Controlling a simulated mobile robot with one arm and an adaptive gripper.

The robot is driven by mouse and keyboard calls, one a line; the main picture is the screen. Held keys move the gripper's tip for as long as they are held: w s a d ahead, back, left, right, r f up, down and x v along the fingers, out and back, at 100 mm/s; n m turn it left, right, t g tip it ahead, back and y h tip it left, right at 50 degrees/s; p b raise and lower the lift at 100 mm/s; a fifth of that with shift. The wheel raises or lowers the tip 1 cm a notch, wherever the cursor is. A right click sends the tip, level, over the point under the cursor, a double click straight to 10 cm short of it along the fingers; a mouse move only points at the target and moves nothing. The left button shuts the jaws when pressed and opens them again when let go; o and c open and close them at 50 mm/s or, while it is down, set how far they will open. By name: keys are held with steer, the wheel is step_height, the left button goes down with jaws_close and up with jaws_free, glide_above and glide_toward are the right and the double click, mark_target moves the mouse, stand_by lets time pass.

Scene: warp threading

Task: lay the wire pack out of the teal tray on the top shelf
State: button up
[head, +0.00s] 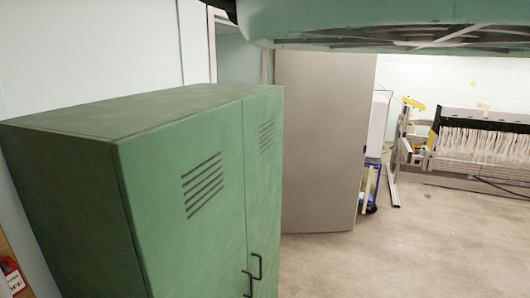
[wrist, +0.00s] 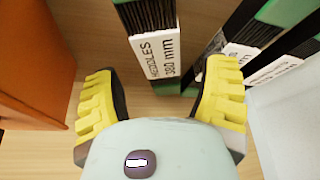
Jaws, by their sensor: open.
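Just beyond the fingertips is a dark pack with green parts and a white label (wrist: 157,55) reading "NEEDLES 380 mm". More dark packs with green parts and white labels (wrist: 275,68) lie at the upper right, partly hidden by the right finger. I cannot make out a wire pack or a teal tray for certain in either view. The gripper does not show in the head view.
In the wrist view, an orange box (wrist: 35,65) stands left and a pale sheet-like surface (wrist: 290,120) lies right, over light wood (wrist: 85,25). In the head view, a closed green locker (head: 190,200) stands near, with a grey door (head: 318,140), a threaded frame (head: 480,143) and open floor (head: 400,255) beyond.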

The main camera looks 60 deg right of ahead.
steer(key=shift+s+d+r+b, duration=0.15)
steer(key=shift+r+b, duration=0.2)
steer(key=shift+b, duration=0.15)
steer(key=shift+s+d+r+b, duration=0.15)
steer(key=shift+r+b, duration=0.15)
steer(key=shift+b, duration=0.15)
steer(key=v, duration=0.7)
steer(key=shift+p, duration=0.3)
steer(key=shift+w+a, duration=0.15)
steer(key=shift+r, duration=0.15)
